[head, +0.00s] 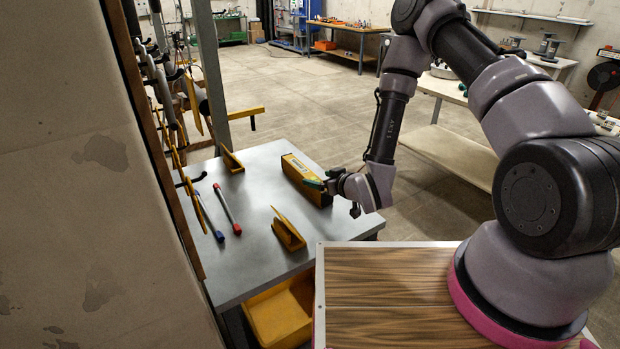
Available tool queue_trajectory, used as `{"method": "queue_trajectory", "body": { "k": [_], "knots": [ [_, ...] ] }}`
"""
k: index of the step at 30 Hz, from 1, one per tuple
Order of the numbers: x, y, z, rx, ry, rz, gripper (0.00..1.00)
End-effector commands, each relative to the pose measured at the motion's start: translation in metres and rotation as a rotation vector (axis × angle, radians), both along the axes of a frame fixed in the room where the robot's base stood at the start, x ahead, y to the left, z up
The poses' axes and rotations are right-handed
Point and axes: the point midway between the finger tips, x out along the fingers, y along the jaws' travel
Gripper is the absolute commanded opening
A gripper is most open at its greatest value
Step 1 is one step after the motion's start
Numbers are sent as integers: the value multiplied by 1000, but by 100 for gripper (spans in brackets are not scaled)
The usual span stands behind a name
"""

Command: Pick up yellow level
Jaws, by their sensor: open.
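The yellow level (295,173) is a long yellow bar lying on the grey metal table (262,250), near its right edge. My gripper (318,184) is at the near end of the level, low over the table. Its greenish fingertips overlap the level in the picture. The jaws are open. I cannot tell whether the fingers straddle the level or touch it. The wrist hides part of the table's right edge behind it.
Two yellow brackets (288,232) (231,161) stand on the table. Hanging tools (170,90) line the wall board. A yellow bin (281,314) sits below. The table's middle is clear.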

Motion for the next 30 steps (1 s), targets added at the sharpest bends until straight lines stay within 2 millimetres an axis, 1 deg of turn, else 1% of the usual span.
{"method": "queue_trajectory", "body": {
  "k": [6,14,18,21,25,30],
  "knots": [
    [27,19,-13,0,-3,2,88],
    [45,28,-20,0,-3,1,88],
    [64,37,-27,1,-4,1,88],
    [75,44,-33,0,-3,2,88],
    [82,48,-36,0,-2,0,88],
    [82,48,-36,0,-1,0,88]
  ]
}}
